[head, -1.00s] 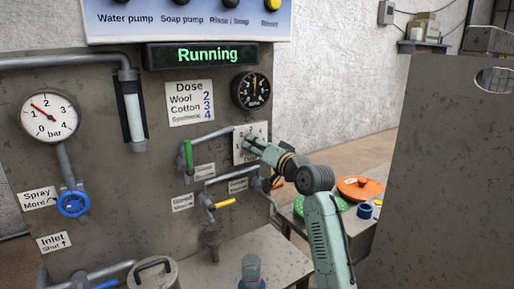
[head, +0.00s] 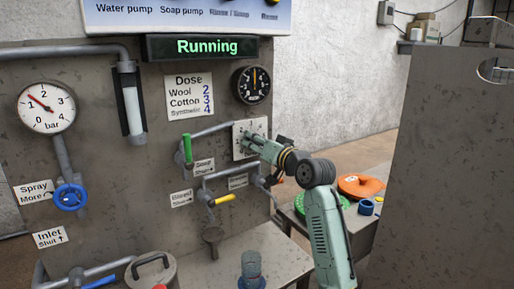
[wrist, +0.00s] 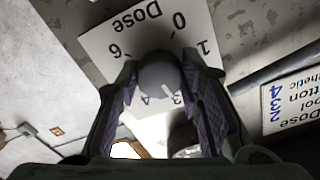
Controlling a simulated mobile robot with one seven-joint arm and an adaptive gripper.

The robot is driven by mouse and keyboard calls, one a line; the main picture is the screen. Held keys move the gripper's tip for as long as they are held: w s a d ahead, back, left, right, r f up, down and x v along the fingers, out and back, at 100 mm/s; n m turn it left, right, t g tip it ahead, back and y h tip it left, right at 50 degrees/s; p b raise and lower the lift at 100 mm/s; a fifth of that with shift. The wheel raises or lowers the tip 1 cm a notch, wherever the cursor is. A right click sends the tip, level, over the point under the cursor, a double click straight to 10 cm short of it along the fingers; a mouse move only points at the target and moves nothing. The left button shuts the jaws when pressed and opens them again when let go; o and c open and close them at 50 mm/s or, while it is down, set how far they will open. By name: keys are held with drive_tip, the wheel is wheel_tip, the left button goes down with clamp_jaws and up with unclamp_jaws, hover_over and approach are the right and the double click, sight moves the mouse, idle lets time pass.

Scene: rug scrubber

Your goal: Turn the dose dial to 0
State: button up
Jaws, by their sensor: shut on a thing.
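The dose dial (wrist: 158,74) is a round grey knob on a white plate (wrist: 105,38), with numbers around it and the word Dose. Its pale pointer line aims towards the 3, on the side away from the 0 (wrist: 180,20). The 2 and 5 are hidden behind the fingers. My gripper (wrist: 162,80) has one finger on each side of the knob and is shut on it. In the head view the plate (head: 238,128) is on the machine's panel, and my gripper (head: 247,142) covers the knob.
A green-handled valve (head: 187,150) and a yellow-handled valve (head: 224,199) stick out left of and below the plate. A black gauge (head: 252,85) is above it. A dose chart (head: 189,97) lists Wool 2, Cotton 3, Synthetic 4. The display (head: 207,47) reads Running.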

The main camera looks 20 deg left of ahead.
drive_tip(key=n+b, duration=0.2)
drive_tip(key=n, duration=0.1)
drive_tip(key=shift+f+n+b, duration=0.2)
drive_tip(key=shift+n+b, duration=0.1)
drive_tip(key=n+b, duration=0.2)
drive_tip(key=n, duration=0.1)
drive_tip(key=shift+n, duration=0.3)
drive_tip(key=n+b, duration=0.5)
drive_tip(key=n, duration=1.2)
drive_tip(key=shift+r+n, duration=0.15)
drive_tip(key=shift+n, duration=0.15)
drive_tip(key=o, duration=1.2)
drive_tip(key=shift+c, duration=0.2)
